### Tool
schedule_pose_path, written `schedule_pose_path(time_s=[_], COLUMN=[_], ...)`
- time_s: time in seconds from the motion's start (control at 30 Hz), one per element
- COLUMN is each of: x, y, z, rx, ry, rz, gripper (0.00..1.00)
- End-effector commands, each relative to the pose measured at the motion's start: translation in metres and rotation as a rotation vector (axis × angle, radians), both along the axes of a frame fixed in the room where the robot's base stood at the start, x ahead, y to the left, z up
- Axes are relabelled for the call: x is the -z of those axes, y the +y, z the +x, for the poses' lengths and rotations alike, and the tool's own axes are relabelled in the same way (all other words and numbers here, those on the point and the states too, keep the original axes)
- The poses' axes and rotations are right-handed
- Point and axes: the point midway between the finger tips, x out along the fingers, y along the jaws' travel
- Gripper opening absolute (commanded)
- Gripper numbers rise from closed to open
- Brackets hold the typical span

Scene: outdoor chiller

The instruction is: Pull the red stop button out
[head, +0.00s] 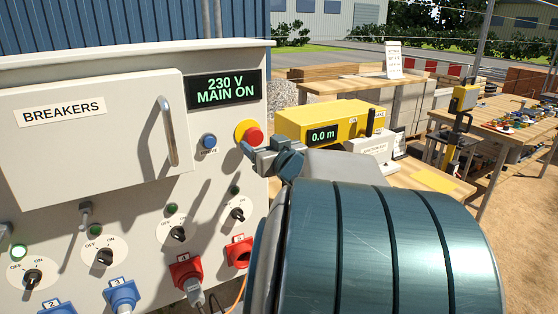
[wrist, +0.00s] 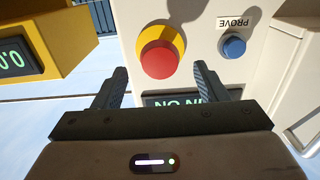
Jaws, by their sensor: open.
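The red stop button (head: 254,136) sits on a yellow round base on the right part of the grey electrical panel (head: 120,240). In the wrist view the red button (wrist: 158,60) shows ahead of my gripper, between the lines of its two fingers. My gripper (head: 262,152) is just to the lower right of the button in the head view. In the wrist view my gripper (wrist: 158,82) has its fingers spread on both sides with nothing between them. I cannot tell exactly how far the fingertips are from the button.
A blue PROVE button (head: 209,141) is beside the stop button. A display (head: 224,89) reads 230 V MAIN ON. A breaker door with a handle (head: 168,130), rotary switches and red and blue plugs are on the panel. A yellow box (head: 318,122) stands behind, right.

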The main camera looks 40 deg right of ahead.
Motion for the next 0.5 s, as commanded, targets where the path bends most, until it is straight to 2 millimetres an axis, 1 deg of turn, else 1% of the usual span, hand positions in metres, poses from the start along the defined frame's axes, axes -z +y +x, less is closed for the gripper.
schedule_pose_path(time_s=[0.03, 0.3, 0.5], x=[0.000, 0.000, -0.001], y=[0.002, 0.014, 0.021], z=[-0.010, -0.058, -0.087], rx=[0.002, 0.001, 0.000], ry=[-0.004, -0.004, -0.003], rz=[-0.002, -0.001, -0.001], gripper=[0.66, 0.66, 0.66])
